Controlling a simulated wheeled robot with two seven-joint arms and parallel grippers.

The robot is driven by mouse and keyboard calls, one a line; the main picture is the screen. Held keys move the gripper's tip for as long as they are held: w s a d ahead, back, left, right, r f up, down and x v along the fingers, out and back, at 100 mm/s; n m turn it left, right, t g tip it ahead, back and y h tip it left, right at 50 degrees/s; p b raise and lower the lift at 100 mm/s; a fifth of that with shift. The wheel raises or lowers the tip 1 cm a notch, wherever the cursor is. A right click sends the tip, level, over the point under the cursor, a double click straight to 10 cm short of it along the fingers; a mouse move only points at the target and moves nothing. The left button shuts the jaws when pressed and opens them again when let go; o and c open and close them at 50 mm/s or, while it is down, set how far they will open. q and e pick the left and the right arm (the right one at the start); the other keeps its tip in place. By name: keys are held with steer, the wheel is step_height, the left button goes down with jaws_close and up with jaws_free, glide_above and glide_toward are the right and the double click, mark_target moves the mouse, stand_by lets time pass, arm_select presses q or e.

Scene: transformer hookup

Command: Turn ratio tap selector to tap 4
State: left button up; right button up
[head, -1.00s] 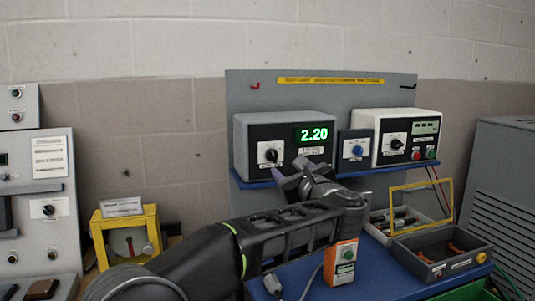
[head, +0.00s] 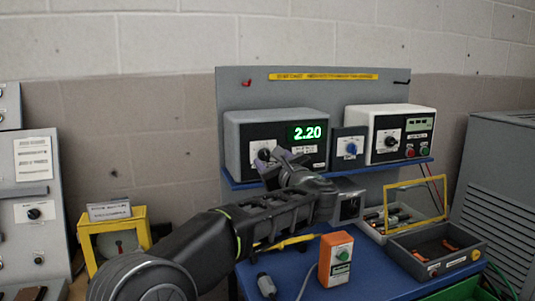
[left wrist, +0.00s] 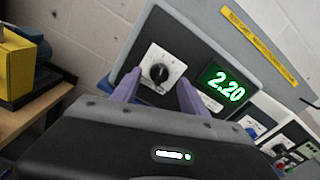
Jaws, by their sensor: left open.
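The dial's tap marks are too small to read. My left gripper (head: 280,160) is open and empty just in front of the knob. In the left wrist view its purple fingers (left wrist: 158,91) stand either side of the knob's lower part; contact cannot be told.
A blue-knob box (head: 350,146) and a second white meter (head: 395,135) stand to the right on the shelf. An orange box (head: 335,260), an open yellow-lidded case (head: 436,247) and a yellow-framed instrument (head: 113,240) are lower down.

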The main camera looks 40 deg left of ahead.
mark_target(266, 155)
arm_select(q)
steer(key=shift+p+x, duration=0.3)
steer(key=shift+x, duration=1.3)
steer(key=shift+c, duration=0.4)
jaws_close()
